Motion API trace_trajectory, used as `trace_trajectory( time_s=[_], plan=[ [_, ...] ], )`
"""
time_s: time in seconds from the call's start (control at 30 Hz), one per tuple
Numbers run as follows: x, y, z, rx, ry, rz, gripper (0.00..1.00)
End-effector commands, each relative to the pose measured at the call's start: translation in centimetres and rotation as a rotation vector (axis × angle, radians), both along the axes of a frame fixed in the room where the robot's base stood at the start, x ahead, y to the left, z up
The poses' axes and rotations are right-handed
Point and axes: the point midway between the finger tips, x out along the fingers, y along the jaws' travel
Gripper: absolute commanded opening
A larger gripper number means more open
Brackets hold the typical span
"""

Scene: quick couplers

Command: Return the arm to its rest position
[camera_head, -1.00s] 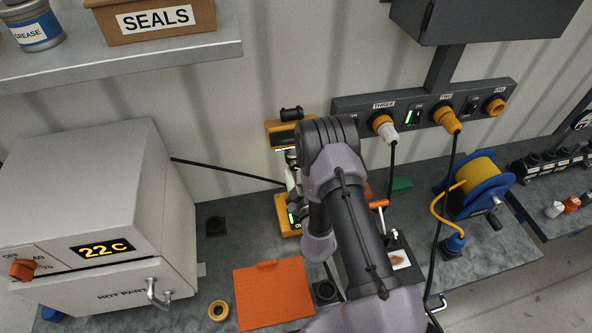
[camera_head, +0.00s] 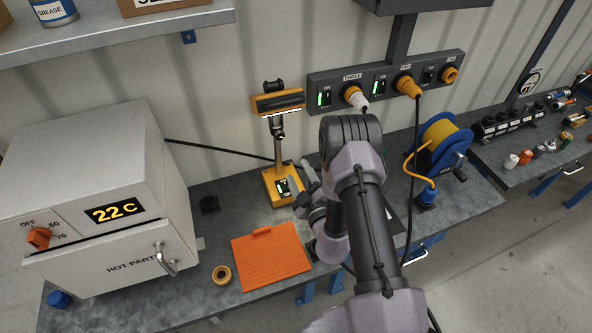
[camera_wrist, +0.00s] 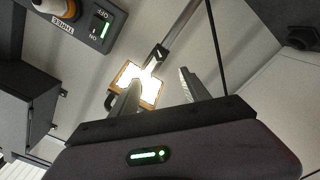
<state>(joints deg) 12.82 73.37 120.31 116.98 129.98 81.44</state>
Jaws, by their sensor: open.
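My arm (camera_head: 360,215) reaches up over the front of the workbench in the head view, its elbow near the wall sockets. My gripper (camera_head: 307,185) is partly hidden by the arm links, just right of the yellow lamp stand. In the wrist view my gripper (camera_wrist: 158,88) shows two fingers apart with nothing between them. Beyond the fingers is the lit yellow lamp (camera_wrist: 137,86) on its pole. The lamp (camera_head: 278,103) stands upright in the head view, with a lit switch on its base.
A grey oven (camera_head: 100,200) reading 22 C stands at left. An orange mat (camera_head: 270,257) and a ring (camera_head: 221,275) lie in front. A socket rail (camera_head: 385,82) with plugs and cables is behind the arm. A blue cable reel (camera_head: 440,145) stands right.

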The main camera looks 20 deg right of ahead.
Motion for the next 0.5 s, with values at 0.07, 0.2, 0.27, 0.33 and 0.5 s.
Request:
trace_trajectory(
  time_s=[0.07, 0.2, 0.27, 0.33, 0.5],
  plan=[
    [0.0, 0.0, 0.0, 0.0, 0.0, 0.0, 0.54],
    [0.5, 1.0, 0.8, -0.03, -0.019, 0.043, 0.54],
    [1.3, 3.4, 2.8, -0.098, -0.062, 0.14, 0.54],
    [1.7, 8.2, 6.6, -0.25, -0.158, 0.327, 0.54],
    [-6.8, 21.2, 14.9, -0.891, -0.606, 0.87, 0.54]
  ],
)
